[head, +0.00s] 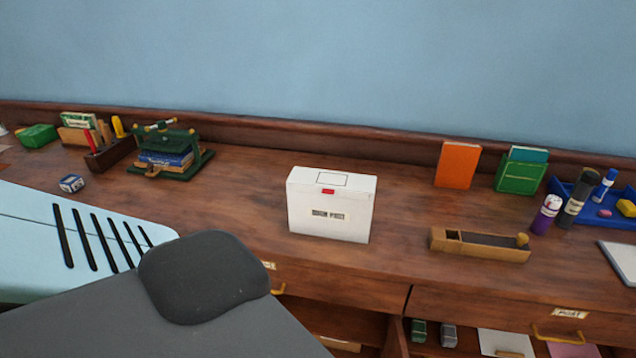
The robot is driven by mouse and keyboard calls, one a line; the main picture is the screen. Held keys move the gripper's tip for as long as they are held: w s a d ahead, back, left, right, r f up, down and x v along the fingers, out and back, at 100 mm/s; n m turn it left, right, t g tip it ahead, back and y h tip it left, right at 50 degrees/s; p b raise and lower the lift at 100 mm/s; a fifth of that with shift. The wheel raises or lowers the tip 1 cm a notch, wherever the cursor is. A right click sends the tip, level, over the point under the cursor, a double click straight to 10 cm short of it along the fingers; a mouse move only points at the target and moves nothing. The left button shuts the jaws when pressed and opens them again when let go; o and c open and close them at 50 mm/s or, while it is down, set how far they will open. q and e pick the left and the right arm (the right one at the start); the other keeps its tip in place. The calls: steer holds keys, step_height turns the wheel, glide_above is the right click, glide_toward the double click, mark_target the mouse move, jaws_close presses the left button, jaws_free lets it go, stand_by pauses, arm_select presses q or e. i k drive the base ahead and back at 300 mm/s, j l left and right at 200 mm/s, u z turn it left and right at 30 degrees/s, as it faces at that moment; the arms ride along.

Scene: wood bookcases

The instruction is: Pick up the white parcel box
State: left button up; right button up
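The white parcel box (331,205) stands upright on the brown wooden bookcase top (235,205), near the middle of the head view. It has a red mark near its upper front edge and a printed label on its front. Nothing touches the box. Neither of my grippers shows in the head view.
An orange book (457,165), a green holder (520,172) and a blue tray (600,207) stand farther right. A green press (170,150) and a small dice-like cube (71,183) are at left. Drawers (340,298) are below.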

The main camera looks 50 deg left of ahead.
mark_target(331, 217)
steer(key=j, duration=2.15)
